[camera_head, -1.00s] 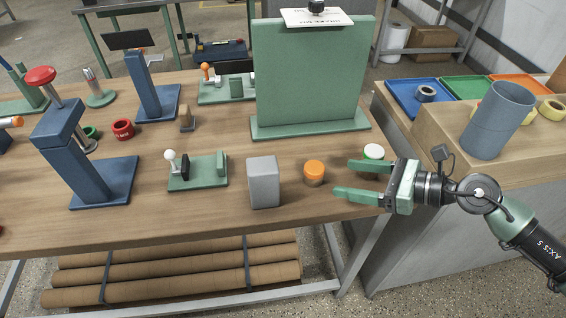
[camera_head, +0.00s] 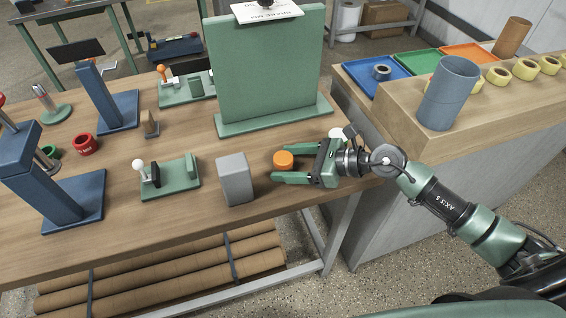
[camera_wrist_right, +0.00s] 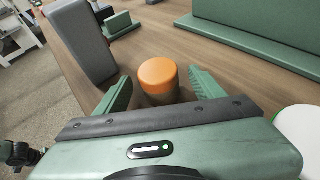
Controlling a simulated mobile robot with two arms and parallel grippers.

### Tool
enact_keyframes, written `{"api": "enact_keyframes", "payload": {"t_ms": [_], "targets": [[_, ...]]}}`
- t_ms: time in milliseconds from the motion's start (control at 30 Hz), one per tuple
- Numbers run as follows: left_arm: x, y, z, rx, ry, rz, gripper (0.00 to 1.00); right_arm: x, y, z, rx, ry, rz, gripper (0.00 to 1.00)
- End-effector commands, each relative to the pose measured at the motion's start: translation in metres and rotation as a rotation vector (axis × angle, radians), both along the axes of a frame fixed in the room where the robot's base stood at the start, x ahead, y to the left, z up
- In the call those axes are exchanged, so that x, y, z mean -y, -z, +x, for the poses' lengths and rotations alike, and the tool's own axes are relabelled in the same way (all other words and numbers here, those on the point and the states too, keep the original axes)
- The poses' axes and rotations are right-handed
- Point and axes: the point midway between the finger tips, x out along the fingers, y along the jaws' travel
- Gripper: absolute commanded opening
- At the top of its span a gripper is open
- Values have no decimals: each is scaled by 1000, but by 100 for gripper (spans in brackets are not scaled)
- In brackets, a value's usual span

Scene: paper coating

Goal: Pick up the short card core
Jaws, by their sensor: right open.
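A short cylinder with an orange top and a brownish lower side (camera_head: 283,158) stands upright on the wooden table; I cannot tell for certain that it is the short card core. My right gripper (camera_head: 282,164) is open, with its green fingers reaching in from the right at the cylinder. The right wrist view shows the cylinder (camera_wrist_right: 158,78) between the two fingertips (camera_wrist_right: 160,82), with a gap on each side. A plain brown tube (camera_head: 512,37) stands far off at the back right. My left gripper is not in view.
A grey block (camera_head: 235,180) stands just left of the fingers. A green upright panel (camera_head: 268,75) rises behind, and a white-topped round thing (camera_head: 336,133) is beside my right gripper. A blue-grey tube (camera_head: 448,92) stands on the right-hand bench.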

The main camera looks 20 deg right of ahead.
Motion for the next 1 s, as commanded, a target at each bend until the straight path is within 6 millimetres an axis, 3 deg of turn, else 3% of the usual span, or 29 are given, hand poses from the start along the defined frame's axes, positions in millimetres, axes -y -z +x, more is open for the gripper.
{"api": "enact_keyframes", "payload": {"t_ms": [100,333,733,1000], "targets": [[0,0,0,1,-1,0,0,0,0,0,0,0,0,69],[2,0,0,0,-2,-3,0,0,0,0,-1,0,1,5],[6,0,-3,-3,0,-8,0,0,-8,0,3,-1,1,5],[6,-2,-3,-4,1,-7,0,1,-50,0,7,-2,-2,5]]}}
